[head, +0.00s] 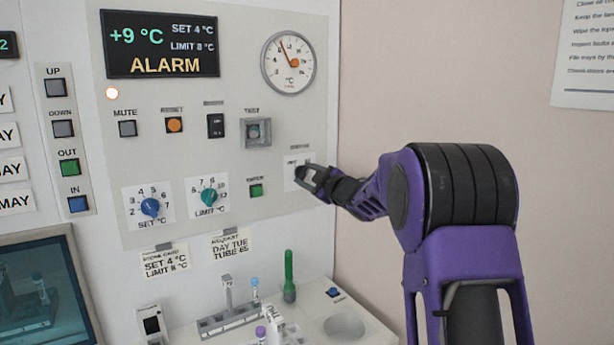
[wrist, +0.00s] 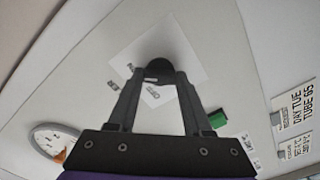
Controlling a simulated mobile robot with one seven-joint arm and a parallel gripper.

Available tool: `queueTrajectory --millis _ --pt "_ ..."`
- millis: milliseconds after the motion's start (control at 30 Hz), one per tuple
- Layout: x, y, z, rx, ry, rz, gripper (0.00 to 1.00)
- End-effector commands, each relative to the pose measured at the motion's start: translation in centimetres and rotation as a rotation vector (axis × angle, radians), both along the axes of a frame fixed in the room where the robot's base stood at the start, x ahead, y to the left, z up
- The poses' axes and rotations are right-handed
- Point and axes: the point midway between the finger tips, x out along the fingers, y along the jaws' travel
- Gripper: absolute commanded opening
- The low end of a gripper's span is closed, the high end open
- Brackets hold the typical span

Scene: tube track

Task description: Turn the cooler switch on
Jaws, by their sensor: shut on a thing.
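The cooler switch is a black knob (wrist: 158,68) on a white plate (wrist: 192,62) at the right side of the control panel. In the head view its plate (head: 290,162) shows beside my fingers, which mostly cover the knob. My gripper (head: 306,176) reaches in from the right, and its fingers are closed on the knob. In the wrist view my gripper (wrist: 156,82) has one finger on each side of the knob.
The alarm display (head: 160,45) reads +9 °C and ALARM, with a lit lamp (head: 112,93) below. A green button (head: 256,190) and the teal limit dial (head: 209,197) are left of my gripper. A tube rack (head: 228,322) and a green tube (head: 289,278) stand below.

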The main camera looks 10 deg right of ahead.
Motion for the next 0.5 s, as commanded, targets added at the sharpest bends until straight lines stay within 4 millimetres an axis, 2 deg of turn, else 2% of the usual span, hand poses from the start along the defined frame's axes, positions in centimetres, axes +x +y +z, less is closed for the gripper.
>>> queueTrajectory --millis 467,500 --pt "-0.01 -0.06 -0.12 0.011 0.007 -0.001 0.0" --pt "-0.01 -0.06 -0.12 0.011 0.007 -0.001 0.55"
